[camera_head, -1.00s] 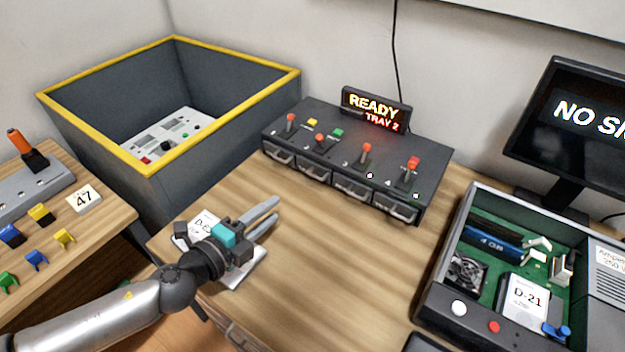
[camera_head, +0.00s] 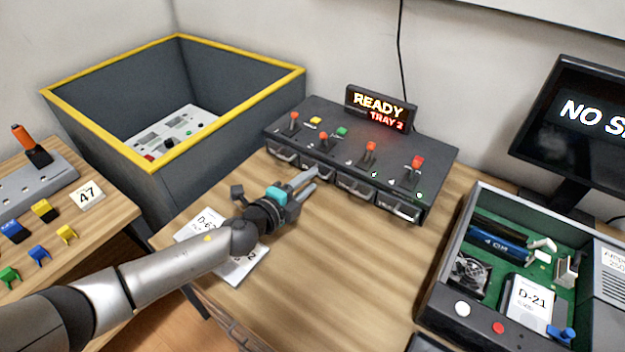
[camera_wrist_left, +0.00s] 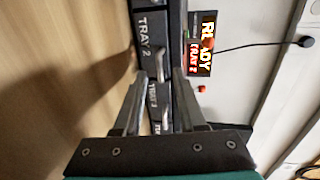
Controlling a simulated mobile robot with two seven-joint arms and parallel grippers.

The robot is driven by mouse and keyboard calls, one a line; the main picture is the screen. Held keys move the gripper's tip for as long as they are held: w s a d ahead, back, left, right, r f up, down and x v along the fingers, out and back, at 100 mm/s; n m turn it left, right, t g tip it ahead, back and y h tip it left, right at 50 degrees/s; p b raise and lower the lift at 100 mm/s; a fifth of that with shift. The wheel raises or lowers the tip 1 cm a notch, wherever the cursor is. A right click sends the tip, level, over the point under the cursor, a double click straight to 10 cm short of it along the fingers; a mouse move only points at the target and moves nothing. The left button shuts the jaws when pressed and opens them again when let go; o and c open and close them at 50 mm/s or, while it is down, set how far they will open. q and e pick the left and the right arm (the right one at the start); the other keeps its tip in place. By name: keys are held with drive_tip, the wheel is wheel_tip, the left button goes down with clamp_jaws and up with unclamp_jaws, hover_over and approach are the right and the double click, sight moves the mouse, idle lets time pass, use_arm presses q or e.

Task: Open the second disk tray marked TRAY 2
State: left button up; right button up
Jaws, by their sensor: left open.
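The dark disk unit (camera_head: 375,149) has a row of trays with metal handles along its front. The second tray from the left (camera_head: 320,175) is closed, with my fingertips just in front of it. In the left wrist view, turned sideways, the TRAY 2 label (camera_wrist_left: 152,38) is readable with a pale handle beside it. My left gripper (camera_head: 308,180) is open and empty, its fingers apart near that handle; it also shows in the left wrist view (camera_wrist_left: 157,82). Whether the fingers touch the handle cannot be told. My right gripper is out of view.
A lit sign reading READY TRAY 2 (camera_head: 381,107) stands behind the unit. Red-topped levers rise from its top. A labelled drive (camera_head: 252,266) lies under my left arm. An open computer case (camera_head: 433,290) is at right, a yellow-rimmed bin (camera_head: 237,95) at left.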

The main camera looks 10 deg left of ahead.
use_arm(q)
drive_tip(key=shift+x, duration=1)
drive_tip(key=shift+c, duration=0.3)
clamp_jaws()
idle(0.5)
